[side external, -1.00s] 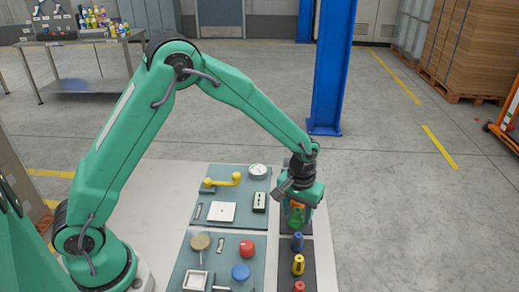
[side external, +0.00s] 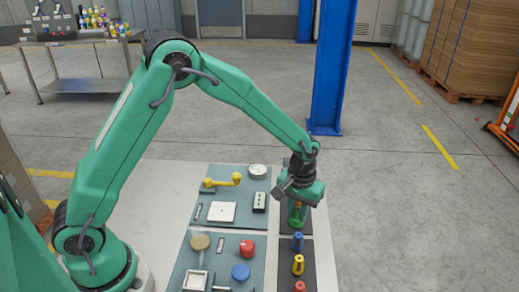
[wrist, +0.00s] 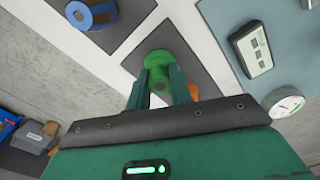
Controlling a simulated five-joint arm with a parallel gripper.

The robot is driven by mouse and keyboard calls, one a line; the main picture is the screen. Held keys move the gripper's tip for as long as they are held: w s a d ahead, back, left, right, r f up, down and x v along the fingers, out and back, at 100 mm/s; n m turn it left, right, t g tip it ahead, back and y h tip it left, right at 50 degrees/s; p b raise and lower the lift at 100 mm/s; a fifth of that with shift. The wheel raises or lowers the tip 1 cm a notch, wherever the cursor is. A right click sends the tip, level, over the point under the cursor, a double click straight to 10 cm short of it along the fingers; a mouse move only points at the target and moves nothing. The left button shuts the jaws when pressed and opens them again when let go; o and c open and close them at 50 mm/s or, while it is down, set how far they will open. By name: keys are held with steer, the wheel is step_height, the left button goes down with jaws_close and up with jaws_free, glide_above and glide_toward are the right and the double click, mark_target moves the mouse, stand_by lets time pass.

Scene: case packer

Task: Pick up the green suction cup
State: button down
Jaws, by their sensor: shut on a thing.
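The green suction cup (side external: 296,220) is low under my gripper, over the dark strip at the right of the work table. In the wrist view its round green top (wrist: 159,60) shows between the fingertips. My gripper (side external: 296,205) points down and is shut on the green cup; the two fingers also show in the wrist view (wrist: 161,88). I cannot tell whether the cup still touches the strip. An orange piece (wrist: 193,90) shows partly behind the right finger in the wrist view.
Blue (side external: 297,242), yellow (side external: 298,265) and red (side external: 299,287) cups stand in line on the dark strip (side external: 312,262). To the left, teal panels (side external: 228,182) carry a yellow handle (side external: 222,182), a gauge (side external: 257,171), and red (side external: 247,248) and blue (side external: 240,273) knobs.

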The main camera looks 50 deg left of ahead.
mark_target(298, 209)
steer(key=shift+r, duration=0.7)
step_height(298, 209, up, 2)
steer(key=shift+r, duration=0.25)
steer(key=s+d+r, duration=0.6)
steer(key=s+d, duration=0.2)
steer(key=shift+s+r, duration=0.2)
steer(key=shift+r, duration=0.2)
